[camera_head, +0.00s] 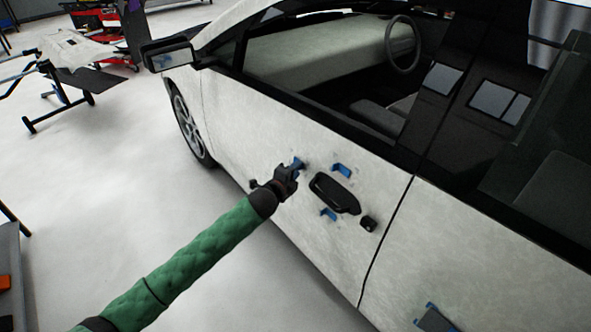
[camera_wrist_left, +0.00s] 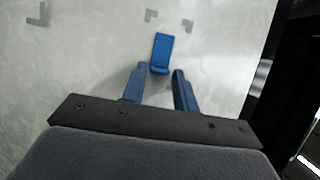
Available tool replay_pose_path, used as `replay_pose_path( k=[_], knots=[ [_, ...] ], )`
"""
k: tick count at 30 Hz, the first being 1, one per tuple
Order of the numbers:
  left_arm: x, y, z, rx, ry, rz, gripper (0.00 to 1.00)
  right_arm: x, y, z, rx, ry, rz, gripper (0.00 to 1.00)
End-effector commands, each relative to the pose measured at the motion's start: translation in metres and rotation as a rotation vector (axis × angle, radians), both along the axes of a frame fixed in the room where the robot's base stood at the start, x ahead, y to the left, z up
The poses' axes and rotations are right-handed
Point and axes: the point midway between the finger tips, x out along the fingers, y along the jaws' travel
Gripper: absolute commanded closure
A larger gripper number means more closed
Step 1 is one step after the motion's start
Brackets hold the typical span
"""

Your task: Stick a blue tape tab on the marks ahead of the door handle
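A blue tape tab (camera_wrist_left: 161,48) lies against the pale car door ahead of the black door handle (camera_head: 334,193). Its lower end is folded outward. My left gripper (camera_head: 293,167) is at this tab. In the left wrist view its two blue fingers (camera_wrist_left: 159,70) are open, one on each side of the folded end, with small gaps. Grey corner marks (camera_wrist_left: 151,15) show on the door beyond the tab. Other blue tabs sit above (camera_head: 341,170) and below (camera_head: 328,214) the handle. My right gripper (camera_head: 421,313) shows partly at the bottom edge, open and empty.
A small black lock piece (camera_head: 368,223) sits behind the handle. The side mirror (camera_head: 168,54) juts out at the door's front. A work stand (camera_head: 68,92) and red bins (camera_head: 90,20) are at the far left. The floor beside the car is clear.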

Motion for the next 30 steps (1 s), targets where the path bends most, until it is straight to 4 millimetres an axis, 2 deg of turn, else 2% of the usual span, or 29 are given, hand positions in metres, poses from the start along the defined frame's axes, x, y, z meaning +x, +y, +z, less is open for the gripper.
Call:
replay_pose_path(
  k=[1,2,17,20,24,26,30],
  knots=[
    [0.0,0.0,0.0,0.0,0.0,0.0,0.6,0.0,0.0,0.0,0.0,-0.001,0.0,0.64],
    [0.0,0.0,0.0,0.0,0.0,0.0,0.55,0.001,0.0,0.0,0.0,-0.001,0.0,0.64],
    [0.0,0.0,0.0,0.001,0.001,0.0,0.55,0.001,0.0,-0.003,0.001,-0.004,0.0,0.64],
    [0.0,0.0,0.0,0.001,0.001,0.001,0.55,0.0,0.0,-0.011,0.0,-0.001,-0.001,0.64],
    [-0.006,0.004,-0.001,0.001,0.001,0.001,0.55,-0.006,-0.001,-0.033,-0.006,0.019,0.001,0.64],
    [-0.01,0.007,0.0,0.001,0.0,0.001,0.55,-0.007,-0.002,-0.03,-0.007,0.024,0.001,0.64],
    [-0.022,0.014,0.002,0.0,0.0,0.0,0.55,0.0,-0.001,-0.002,-0.001,0.001,0.002,0.64]
  ],
)
